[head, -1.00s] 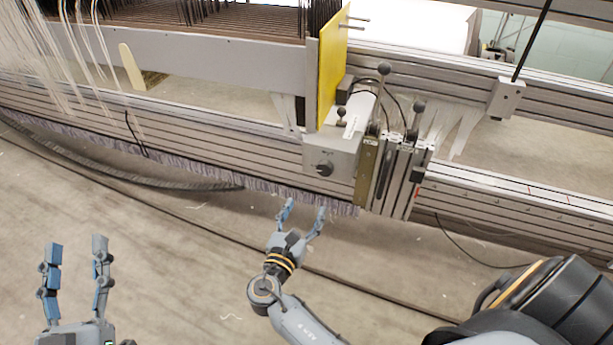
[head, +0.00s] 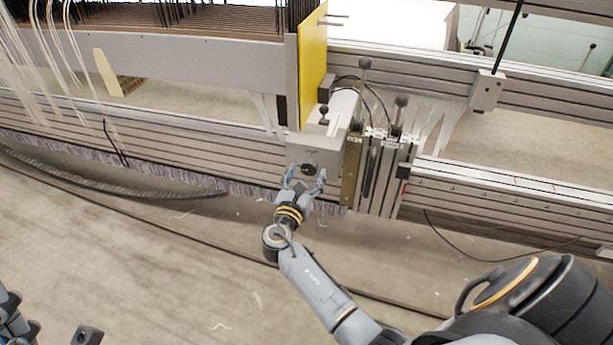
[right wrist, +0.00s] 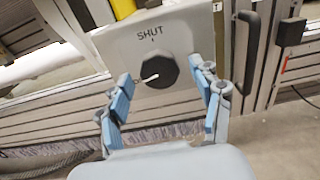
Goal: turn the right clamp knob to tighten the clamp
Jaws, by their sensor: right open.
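The right clamp knob (right wrist: 160,72) is dark, many-sided and has a pale pointer line; it sits on the front of a light grey box (right wrist: 185,30) marked "SHUT". In the head view the knob (head: 307,169) shows small on the grey box (head: 318,145) below the yellow plate. My right gripper (head: 305,180) is open in front of the box. In the right wrist view its fingers (right wrist: 168,92) stand to the left and right of the knob, apart from it as far as I can tell. My left gripper (head: 45,320) shows only in part at the bottom left corner.
A yellow plate (head: 313,65) stands upright above the box. Ball-topped levers (head: 401,102) rise to its right. Slotted metal rails (head: 480,195) run across the scene. A dark cable (head: 120,187) lies at left. The floor in front is mostly clear.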

